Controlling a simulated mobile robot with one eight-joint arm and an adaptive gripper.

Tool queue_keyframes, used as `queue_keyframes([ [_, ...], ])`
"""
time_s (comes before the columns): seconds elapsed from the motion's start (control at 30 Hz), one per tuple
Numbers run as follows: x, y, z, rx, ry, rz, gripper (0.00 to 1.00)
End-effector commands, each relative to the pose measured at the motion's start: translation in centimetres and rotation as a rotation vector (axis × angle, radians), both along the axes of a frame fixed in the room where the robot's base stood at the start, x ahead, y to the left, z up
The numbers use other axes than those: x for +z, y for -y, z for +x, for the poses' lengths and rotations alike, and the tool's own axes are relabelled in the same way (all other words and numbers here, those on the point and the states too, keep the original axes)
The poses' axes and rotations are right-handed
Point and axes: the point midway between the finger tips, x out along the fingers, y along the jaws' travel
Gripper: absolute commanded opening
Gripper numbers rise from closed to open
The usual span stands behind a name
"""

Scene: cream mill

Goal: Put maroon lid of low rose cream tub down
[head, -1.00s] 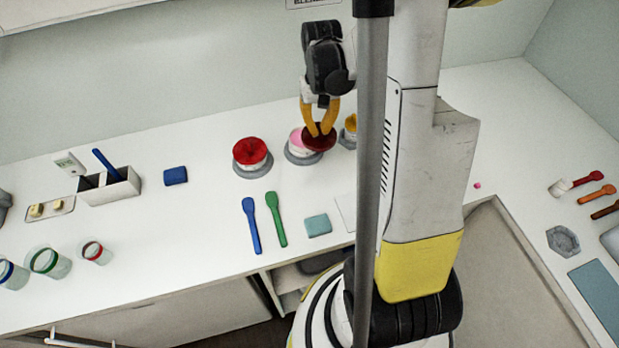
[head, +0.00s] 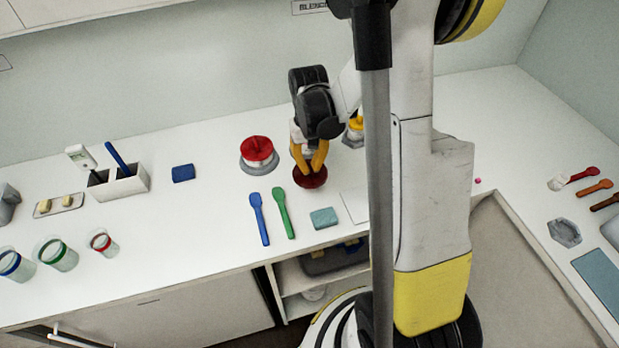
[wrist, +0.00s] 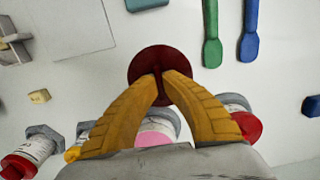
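The maroon lid (head: 310,180) is a dark red disc held under my gripper (head: 309,166); it also shows in the wrist view (wrist: 150,60). The two yellow fingers close together at the lid's middle, apparently on its knob. The lid is in front of the open low rose cream tub (wrist: 158,126), whose pink cream shows between the fingers in the wrist view. My gripper hides that tub in the head view. The lid is at or just above the white counter; I cannot tell whether it touches.
A red-topped tub (head: 258,150) stands to the left and a yellow-topped tub (head: 355,128) to the right. Blue (head: 260,218) and green (head: 284,212) spatulas lie front left. A teal block (head: 324,218) and a pale sheet (head: 354,206) lie in front. Bare counter surrounds the lid.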

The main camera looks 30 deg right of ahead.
Motion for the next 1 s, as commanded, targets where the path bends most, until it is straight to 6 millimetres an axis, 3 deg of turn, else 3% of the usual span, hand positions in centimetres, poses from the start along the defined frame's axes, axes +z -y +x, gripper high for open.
queue_keyframes([
  [0.33,-4.0,-0.2,0.2,0.000,0.001,0.001,0.00],
  [0.73,-4.6,-0.2,0.1,0.000,0.000,0.001,0.00],
  [0.8,-4.4,-0.2,0.1,0.000,0.000,0.001,0.27],
  [1.0,-4.4,-0.2,0.1,0.000,0.001,0.001,0.27],
])
